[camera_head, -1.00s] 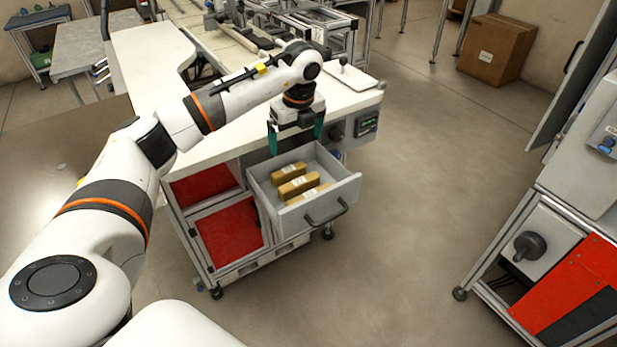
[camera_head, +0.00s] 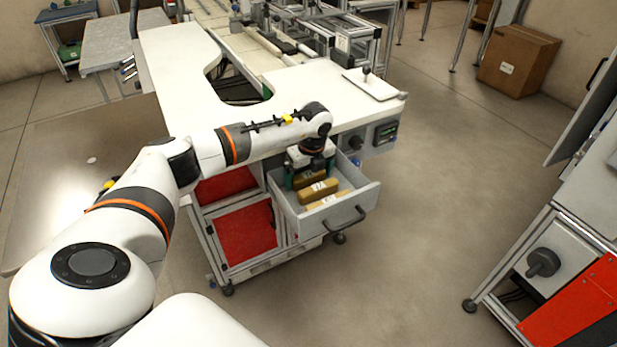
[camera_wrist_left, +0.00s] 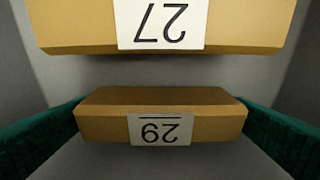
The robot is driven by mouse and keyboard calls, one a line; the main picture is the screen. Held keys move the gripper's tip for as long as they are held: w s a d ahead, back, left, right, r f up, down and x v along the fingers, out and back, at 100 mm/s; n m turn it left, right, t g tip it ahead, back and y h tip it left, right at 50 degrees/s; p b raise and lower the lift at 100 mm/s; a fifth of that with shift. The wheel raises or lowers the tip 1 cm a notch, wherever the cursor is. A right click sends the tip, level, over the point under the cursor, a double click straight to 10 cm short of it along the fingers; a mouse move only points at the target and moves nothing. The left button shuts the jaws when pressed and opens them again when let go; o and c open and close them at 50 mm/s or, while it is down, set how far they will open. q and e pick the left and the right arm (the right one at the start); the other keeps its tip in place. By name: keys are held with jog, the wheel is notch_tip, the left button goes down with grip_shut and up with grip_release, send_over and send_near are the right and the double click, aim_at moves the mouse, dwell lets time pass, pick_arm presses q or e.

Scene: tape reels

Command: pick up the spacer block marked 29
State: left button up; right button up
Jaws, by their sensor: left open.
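The spacer block marked 29 (camera_wrist_left: 160,118) is a tan bar with a white label, upside down in the left wrist view. It lies between the two green fingers of my left gripper (camera_wrist_left: 160,140), one by each end. The fingers are open, with small gaps to the block. In the head view my left gripper (camera_head: 310,174) reaches down into the back of an open drawer (camera_head: 358,199). The back block (camera_head: 307,179) there is partly hidden beneath it.
A block marked 27 (camera_wrist_left: 160,28) lies close beside block 29 and looks larger. In the head view another block (camera_head: 326,200) lies nearer the drawer front. The drawer walls are close around my gripper. A white worktop (camera_head: 270,112) stands above and behind the drawer.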

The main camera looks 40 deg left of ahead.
pick_arm(q)
jog(key=c, duration=0.8)
jog(key=shift+o, duration=0.2)
